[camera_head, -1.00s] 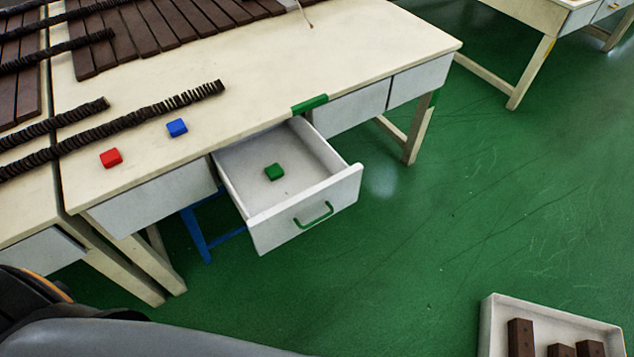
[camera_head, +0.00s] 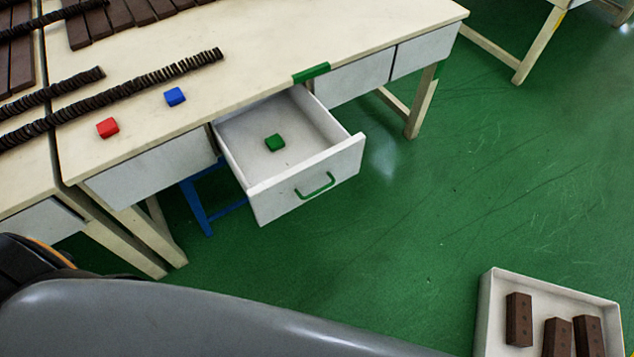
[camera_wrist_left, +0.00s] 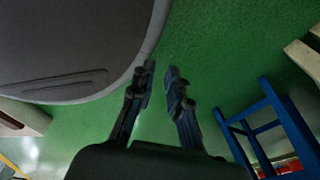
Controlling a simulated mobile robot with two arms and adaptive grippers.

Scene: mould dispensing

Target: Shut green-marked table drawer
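The green-marked table drawer (camera_head: 262,205) is pulled well out from the front of the cream table (camera_head: 250,42) in the head view. It has a green handle (camera_head: 315,186) on its white front, and a green block (camera_head: 274,142) lies inside. A green mark (camera_head: 311,73) sits on the table edge above it. My left gripper (camera_wrist_left: 161,70) shows in the left wrist view with its two fingers apart and nothing between them, over green floor and away from the drawer. My right gripper is in neither view.
A red block (camera_head: 107,128) and a blue block (camera_head: 175,96) lie on the table near rows of dark pieces. A blue stool (camera_head: 203,214) stands under the table. A white tray (camera_head: 486,310) with dark blocks is at lower right. Floor before the drawer is clear.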

